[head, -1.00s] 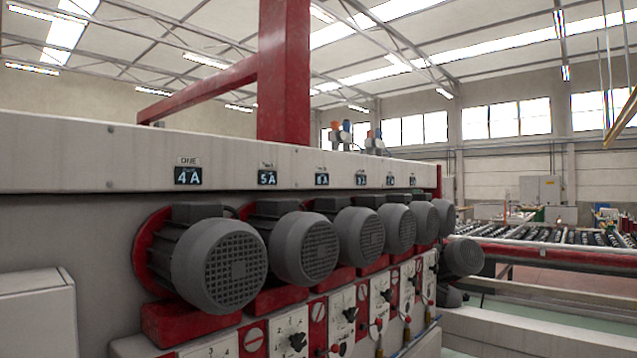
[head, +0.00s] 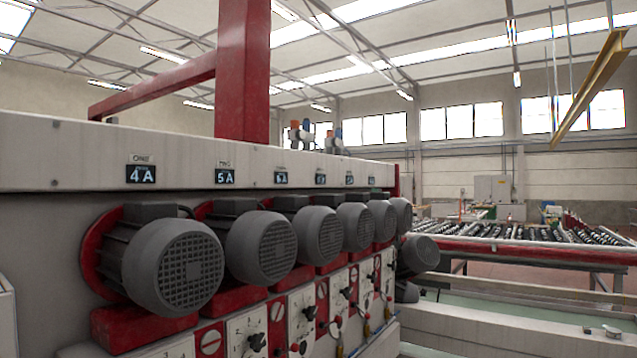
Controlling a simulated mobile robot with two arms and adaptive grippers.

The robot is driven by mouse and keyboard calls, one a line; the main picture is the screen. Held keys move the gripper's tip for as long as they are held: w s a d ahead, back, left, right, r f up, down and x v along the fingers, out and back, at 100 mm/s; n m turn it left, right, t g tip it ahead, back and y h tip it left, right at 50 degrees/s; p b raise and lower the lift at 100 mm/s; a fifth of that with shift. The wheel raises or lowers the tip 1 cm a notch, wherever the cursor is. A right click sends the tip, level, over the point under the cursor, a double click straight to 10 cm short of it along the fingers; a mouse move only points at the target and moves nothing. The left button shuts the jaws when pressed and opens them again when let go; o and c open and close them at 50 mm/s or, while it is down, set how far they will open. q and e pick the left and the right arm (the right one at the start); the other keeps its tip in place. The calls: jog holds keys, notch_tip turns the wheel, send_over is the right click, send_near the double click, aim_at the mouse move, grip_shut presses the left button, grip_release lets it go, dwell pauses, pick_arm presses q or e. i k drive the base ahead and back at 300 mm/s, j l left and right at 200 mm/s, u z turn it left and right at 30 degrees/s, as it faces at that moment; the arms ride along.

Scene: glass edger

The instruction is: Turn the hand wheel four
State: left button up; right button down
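Several small dark hand wheels sit on white dial plates below the row of grey motors on the machine. The nearest dark knob (head: 257,342) is under the motors near the bottom edge. Another dark knob (head: 310,313) is on the plate to its right, and a further one (head: 347,293) is beyond that. The number that each plate carries is too small to read. The label above the first display (head: 141,174) seems to read ONE, and the one above the second display (head: 229,177) seems to read TWO. Neither of my grippers is in the head view.
The grey motors (head: 172,267) stick out from the machine face (head: 45,250) above the plates. A roller conveyor (head: 520,247) stands at the right behind a low pale beam (head: 500,330).

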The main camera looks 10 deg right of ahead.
aim_at(348, 293)
jog(key=i+l+z, duration=0.8)
jog(key=i+z, duration=0.15)
jog(key=i, duration=0.15)
jog(key=i+l+z, duration=0.1)
jog(key=i+z, duration=0.2)
jog(key=i, duration=0.15)
jog(key=i+l+u, duration=0.1)
jog(key=i, duration=0.45)
jog(key=i+l+u, duration=0.1)
jog(key=i, duration=0.45)
jog(key=i+l+u, duration=0.1)
jog(key=i+l, duration=0.15)
jog(key=i, duration=0.3)
